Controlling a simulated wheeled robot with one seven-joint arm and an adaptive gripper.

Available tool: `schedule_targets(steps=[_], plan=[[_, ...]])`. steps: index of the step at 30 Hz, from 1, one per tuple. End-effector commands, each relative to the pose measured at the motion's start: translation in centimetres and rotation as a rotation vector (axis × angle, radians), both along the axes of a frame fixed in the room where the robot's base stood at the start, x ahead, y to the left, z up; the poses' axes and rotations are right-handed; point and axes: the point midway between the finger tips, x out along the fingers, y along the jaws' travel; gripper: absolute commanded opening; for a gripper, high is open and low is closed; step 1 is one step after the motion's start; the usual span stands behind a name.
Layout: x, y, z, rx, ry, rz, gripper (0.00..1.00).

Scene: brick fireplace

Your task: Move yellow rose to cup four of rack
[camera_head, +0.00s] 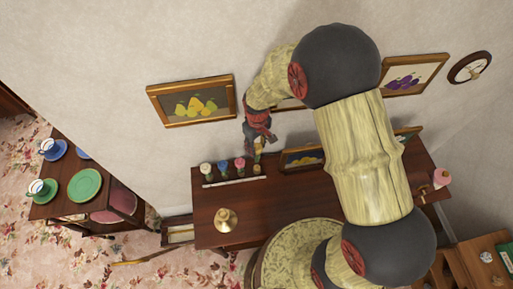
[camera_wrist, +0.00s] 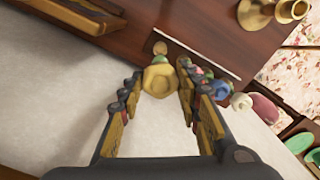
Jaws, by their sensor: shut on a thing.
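The yellow rose (camera_wrist: 160,80) is between the two fingers of my gripper (camera_wrist: 159,76) in the wrist view, and the gripper is shut on it. In the head view my gripper (camera_head: 258,139) is above the right end of the white rack (camera_head: 232,183) on the dark wooden table. The rack's row holds a white flower (camera_head: 206,168), a blue one (camera_head: 222,167) and a pink-red one (camera_head: 240,164), left to right. The rose's stem and its contact with any cup are hidden; I cannot tell whether it is seated. A small tan round thing (camera_wrist: 160,47) shows just beyond the rose.
A brass candlestick (camera_head: 226,219) stands on the table (camera_head: 285,199) in front of the rack. A framed picture (camera_head: 303,159) leans right of the rack. A pear picture (camera_head: 193,101) hangs on the wall behind. A pink-topped object (camera_head: 442,178) stands at the table's right end.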

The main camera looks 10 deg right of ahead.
Motion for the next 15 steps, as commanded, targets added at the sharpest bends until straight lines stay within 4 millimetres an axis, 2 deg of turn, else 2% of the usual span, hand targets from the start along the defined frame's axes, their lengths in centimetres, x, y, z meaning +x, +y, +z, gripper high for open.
schedule_targets(steps=[8,15], plan=[[0.0,0.0,-0.3,0.0,0.0,0.004,0.15],[0.0,0.0,-1.7,0.0,0.0,0.004,0.15]])
